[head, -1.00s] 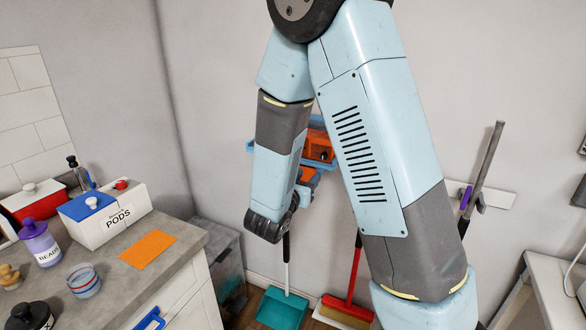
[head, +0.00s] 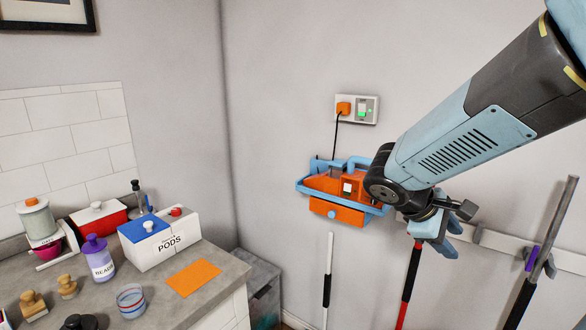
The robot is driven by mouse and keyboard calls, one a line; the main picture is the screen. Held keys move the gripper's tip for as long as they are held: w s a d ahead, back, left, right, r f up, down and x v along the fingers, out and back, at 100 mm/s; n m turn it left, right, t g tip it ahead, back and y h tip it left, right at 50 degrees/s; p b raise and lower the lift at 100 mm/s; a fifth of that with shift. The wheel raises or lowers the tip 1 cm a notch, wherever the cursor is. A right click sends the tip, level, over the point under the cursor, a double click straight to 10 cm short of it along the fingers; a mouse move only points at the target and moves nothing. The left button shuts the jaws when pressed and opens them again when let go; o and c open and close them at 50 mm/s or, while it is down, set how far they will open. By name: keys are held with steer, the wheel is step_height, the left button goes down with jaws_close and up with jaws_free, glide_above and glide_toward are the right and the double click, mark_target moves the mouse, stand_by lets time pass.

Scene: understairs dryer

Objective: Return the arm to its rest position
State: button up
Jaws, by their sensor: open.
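My arm reaches in from the upper right of the head view and bends down at its wrist. My gripper (head: 447,247) hangs below the wrist, in front of the wall at the right of the orange and blue wall unit. Its light blue fingers look apart, with nothing seen between them. The wrist covers the right edge of the wall unit.
The orange and blue unit (head: 338,212) is on the wall under a socket (head: 357,109) with an orange plug. Long handles, one red (head: 410,285), stand along the wall.

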steer(key=s+a+r+m+t+y, duration=0.4)
steer(key=s+a+r+m+y, duration=0.3)
steer(key=m+y, duration=0.2)
steer(key=shift+s+a+r, duration=0.25)
steer(key=shift+a+r, duration=0.05)
steer(key=shift+a, duration=0.05)
stand_by(3.0)
